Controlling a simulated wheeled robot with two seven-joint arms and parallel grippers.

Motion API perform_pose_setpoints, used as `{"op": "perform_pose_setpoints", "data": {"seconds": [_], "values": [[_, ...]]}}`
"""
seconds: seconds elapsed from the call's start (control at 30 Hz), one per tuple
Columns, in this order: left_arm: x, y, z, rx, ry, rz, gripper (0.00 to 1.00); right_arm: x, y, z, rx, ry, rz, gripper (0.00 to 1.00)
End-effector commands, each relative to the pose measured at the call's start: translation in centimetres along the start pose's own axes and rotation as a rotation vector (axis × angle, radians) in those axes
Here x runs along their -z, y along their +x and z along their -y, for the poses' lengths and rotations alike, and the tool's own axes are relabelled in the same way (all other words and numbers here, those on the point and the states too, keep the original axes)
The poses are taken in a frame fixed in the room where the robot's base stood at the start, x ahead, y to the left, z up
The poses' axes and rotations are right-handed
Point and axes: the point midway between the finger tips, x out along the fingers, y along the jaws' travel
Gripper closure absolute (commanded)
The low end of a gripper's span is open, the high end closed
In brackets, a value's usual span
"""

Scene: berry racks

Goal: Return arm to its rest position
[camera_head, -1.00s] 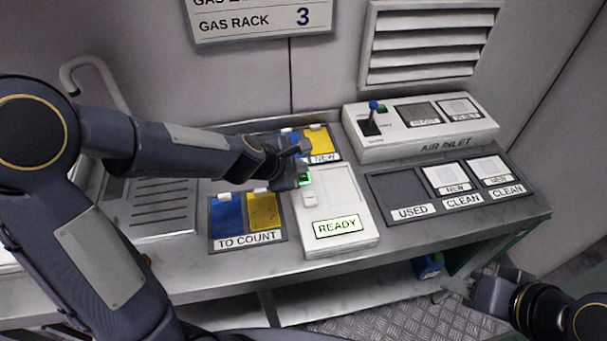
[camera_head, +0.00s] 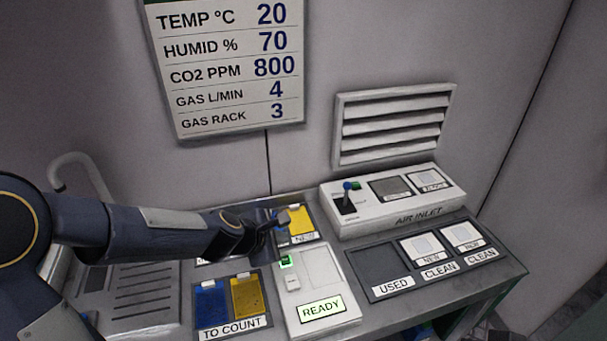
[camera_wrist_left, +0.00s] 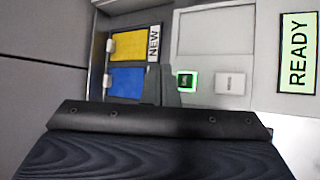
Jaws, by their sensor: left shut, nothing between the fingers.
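My left arm comes in from the left in the head view and reaches over the bench. My left gripper (camera_head: 281,219) is shut and empty. It is above the bench, in front of the NEW tray (camera_head: 306,239) and close to the back end of the white READY device (camera_head: 322,314). In the left wrist view my dark gripper (camera_wrist_left: 166,84) shows between the NEW tray's blue and yellow pads and the device's green-lit button (camera_wrist_left: 186,82). It hides part of the bench. My right gripper is out of view.
The TO COUNT tray (camera_head: 230,331) lies left of the device. The USED and CLEAN panel (camera_head: 379,291) and the AIR INLET box (camera_head: 411,211) are to the right. A bent grey pipe (camera_head: 75,158) stands behind my left arm. A readings board (camera_head: 226,60) hangs on the wall.

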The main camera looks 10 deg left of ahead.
Motion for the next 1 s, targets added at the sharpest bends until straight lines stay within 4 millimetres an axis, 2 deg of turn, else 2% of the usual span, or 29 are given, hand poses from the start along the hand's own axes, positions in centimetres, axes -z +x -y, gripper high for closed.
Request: {"op": "perform_pose_setpoints", "data": {"seconds": [0.07,0.17,0.27,0.33,0.5,0.63,0.8,1.0], "values": [[0.0,-0.2,0.0,-0.001,0.008,0.003,1.0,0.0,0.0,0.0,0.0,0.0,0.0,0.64],[-0.3,-1.8,-0.2,-0.003,0.081,0.023,1.0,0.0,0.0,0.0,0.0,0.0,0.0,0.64],[-0.6,-5.3,-0.1,-0.004,0.261,0.062,1.0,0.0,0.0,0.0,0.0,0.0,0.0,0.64],[-0.6,-8.5,0.6,-0.003,0.446,0.089,1.0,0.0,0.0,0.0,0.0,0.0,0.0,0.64],[0.9,-16.0,4.7,0.032,0.941,0.105,1.0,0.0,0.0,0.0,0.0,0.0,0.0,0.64],[3.0,-20.0,8.5,0.09,1.271,0.079,1.0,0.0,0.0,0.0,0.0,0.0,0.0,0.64],[5.5,-22.8,12.3,0.181,1.544,0.044,1.0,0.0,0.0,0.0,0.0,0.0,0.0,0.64],[6.5,-23.7,13.8,0.229,1.644,0.031,1.0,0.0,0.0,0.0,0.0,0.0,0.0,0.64]]}}
